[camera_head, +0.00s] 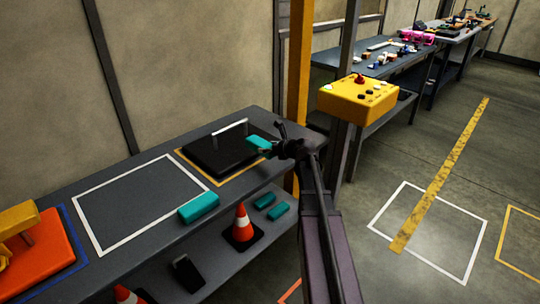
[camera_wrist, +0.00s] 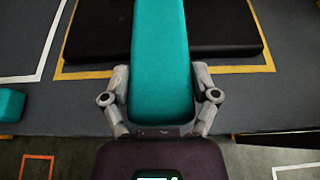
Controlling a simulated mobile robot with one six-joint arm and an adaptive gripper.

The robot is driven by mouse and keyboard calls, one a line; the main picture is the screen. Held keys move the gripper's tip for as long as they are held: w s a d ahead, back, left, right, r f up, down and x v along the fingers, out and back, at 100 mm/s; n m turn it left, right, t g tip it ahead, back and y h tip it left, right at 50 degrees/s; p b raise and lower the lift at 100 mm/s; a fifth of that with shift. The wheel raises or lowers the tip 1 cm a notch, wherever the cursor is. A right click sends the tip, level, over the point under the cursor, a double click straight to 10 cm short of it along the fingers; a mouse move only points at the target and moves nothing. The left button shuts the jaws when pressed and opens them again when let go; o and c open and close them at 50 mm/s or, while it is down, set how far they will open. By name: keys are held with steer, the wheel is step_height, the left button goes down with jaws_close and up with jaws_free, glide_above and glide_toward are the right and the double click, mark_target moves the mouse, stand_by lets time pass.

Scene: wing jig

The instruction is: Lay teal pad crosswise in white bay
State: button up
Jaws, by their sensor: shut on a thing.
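My gripper (camera_wrist: 161,100) is shut on a teal pad (camera_wrist: 161,55), with one finger on each long side. In the head view the held pad (camera_head: 259,142) is at the right end of the grey bench, by the black slab (camera_head: 217,147) in the yellow-outlined bay. Whether it touches the slab I cannot tell. The white bay (camera_head: 97,242), a white outline on the bench, is empty inside. A second teal pad (camera_head: 199,207) lies at the bench's front edge, by the bay's right front corner. It also shows at the left of the wrist view (camera_wrist: 10,104).
An orange block with a yellow part (camera_head: 40,255) stands at the bench's left end. A yellow control box (camera_head: 358,100) and post (camera_head: 299,60) stand right of the bench.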

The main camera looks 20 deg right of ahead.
mark_target(273, 157)
steer(key=shift+f, duration=0.15)
steer(key=shift+f+b, duration=1.65)
steer(key=shift+b, duration=0.15)
steer(key=shift+f+b, duration=0.55)
steer(key=o, duration=1)
steer(key=shift+c, duration=0.2)
steer(key=shift+r, duration=0.15)
steer(key=shift+r+p, duration=0.55)
steer(key=shift+p, duration=0.15)
steer(key=p+v, duration=0.4)
steer(key=v, duration=0.8)
steer(key=shift+f, duration=0.1)
